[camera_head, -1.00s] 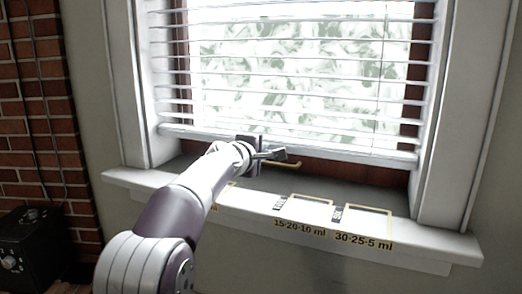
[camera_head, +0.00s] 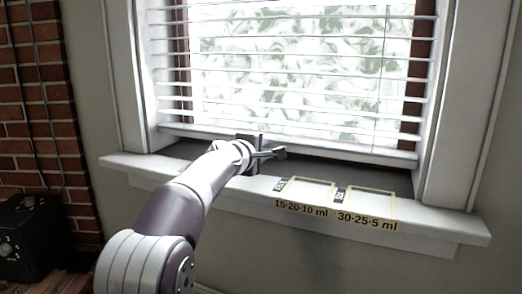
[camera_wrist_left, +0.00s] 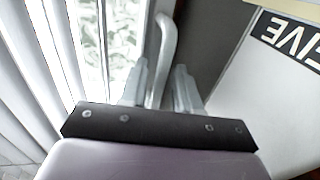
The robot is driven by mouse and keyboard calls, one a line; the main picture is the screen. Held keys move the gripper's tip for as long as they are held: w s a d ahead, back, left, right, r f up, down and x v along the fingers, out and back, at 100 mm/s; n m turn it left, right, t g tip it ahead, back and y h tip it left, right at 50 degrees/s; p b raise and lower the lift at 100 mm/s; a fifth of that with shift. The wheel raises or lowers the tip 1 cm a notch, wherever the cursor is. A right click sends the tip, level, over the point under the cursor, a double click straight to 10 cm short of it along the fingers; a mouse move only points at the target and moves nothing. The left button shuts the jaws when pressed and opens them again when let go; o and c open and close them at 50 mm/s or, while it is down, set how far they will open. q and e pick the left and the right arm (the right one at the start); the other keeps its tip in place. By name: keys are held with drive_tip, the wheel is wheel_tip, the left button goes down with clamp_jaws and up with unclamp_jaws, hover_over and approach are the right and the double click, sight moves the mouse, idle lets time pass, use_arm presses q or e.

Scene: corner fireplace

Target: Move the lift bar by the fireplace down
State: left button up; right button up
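The lift bar is the slim pale curved bar (camera_wrist_left: 165,60) at the bottom edge of the white blind. In the left wrist view it stands between my two fingers, with a visible gap to the right finger. My left gripper (camera_wrist_left: 160,88) is open around it. In the head view the gripper (camera_head: 270,154) is at the bottom rail of the blind (camera_head: 340,147), left of the window's middle, and hides the bar there. The rail hangs a little above the window sill. My right gripper is not in view.
The white sill (camera_head: 430,222) has yellow-framed labels along its front. Brick wall (camera_head: 38,130) stands at the left, with a black box (camera_head: 30,235) below it. White window trim (camera_head: 465,110) bounds the right side. The sill top is otherwise clear.

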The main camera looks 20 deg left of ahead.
use_arm(q)
drive_tip(key=shift+s, duration=0.1)
drive_tip(key=v, duration=1.2)
drive_tip(key=shift+s, duration=0.25)
drive_tip(key=shift+r, duration=0.1)
